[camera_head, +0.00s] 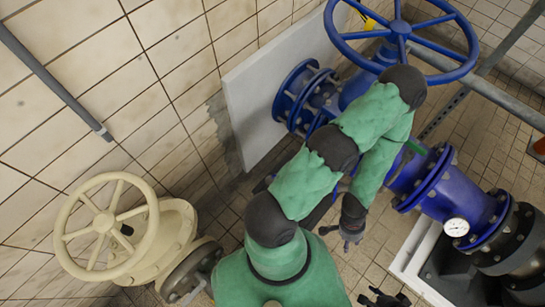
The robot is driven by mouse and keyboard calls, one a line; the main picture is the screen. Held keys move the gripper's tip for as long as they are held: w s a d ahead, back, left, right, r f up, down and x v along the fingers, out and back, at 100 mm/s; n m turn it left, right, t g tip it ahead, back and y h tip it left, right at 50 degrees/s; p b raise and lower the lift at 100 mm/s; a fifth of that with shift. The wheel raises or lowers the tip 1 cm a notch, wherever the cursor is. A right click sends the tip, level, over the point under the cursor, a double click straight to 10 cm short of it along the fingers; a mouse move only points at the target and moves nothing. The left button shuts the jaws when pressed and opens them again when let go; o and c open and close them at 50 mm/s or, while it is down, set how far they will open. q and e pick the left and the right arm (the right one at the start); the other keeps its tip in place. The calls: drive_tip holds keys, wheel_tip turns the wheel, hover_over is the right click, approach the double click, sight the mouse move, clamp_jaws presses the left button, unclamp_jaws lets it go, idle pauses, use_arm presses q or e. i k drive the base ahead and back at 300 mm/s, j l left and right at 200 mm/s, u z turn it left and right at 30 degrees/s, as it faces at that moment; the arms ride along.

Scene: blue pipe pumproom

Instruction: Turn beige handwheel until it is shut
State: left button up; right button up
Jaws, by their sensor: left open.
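The beige handwheel (104,223) is at the lower left, on a beige valve body (165,240) close to the tiled wall. Its round rim and spokes show clearly, and nothing touches it. My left gripper (347,241) is small and dark, below the end of the green-sleeved arm, well to the right of the handwheel. It is open, with nothing seen in it. My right gripper (384,298) shows only in part at the bottom edge, and its fingers are too unclear to read. Both grippers are apart from the handwheel.
A blue handwheel (403,28) and blue pipe (432,185) with a gauge (456,227) fill the right side. A white panel (262,100) stands against the wall. A grey rail (55,82) runs along the left wall. Tiled floor shows between the pipes.

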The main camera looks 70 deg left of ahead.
sight(107, 223)
drive_tip(key=u, duration=0.5)
drive_tip(key=k+j+u, duration=0.1)
drive_tip(key=u, duration=0.4)
drive_tip(key=j+u, duration=0.1)
drive_tip(key=u, duration=0.4)
drive_tip(key=k+j+u, duration=0.1)
drive_tip(key=u, duration=0.4)
